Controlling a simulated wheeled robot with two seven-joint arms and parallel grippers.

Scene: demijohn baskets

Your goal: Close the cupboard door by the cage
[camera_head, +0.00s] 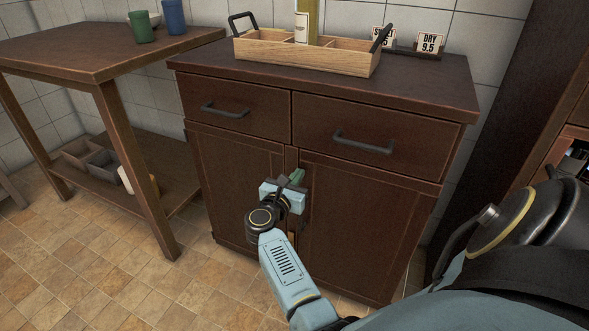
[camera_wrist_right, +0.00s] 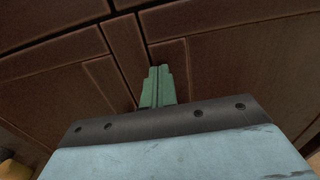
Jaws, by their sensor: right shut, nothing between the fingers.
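The dark brown cupboard (camera_head: 380,225) has two drawers above two doors. Its left door (camera_head: 232,175) and right door (camera_head: 360,230) look flush or nearly so; I cannot tell whether a small gap is left. My right gripper (camera_head: 297,177) is at the upper middle of the doors, by the seam between them. Its green fingers are shut and empty, pointing at the door fronts. In the right wrist view, the fingers (camera_wrist_right: 158,87) are together in front of the brown panels; contact cannot be told. The door handles are not visible. My left gripper is not in view.
A wooden caddy (camera_head: 300,54) with a bottle (camera_head: 306,20) stands on the cupboard top, near small number signs (camera_head: 430,45). A wooden table (camera_head: 95,50) with cups stands at the left. Tiled floor (camera_head: 110,265) is clear in front. No cage is recognisable.

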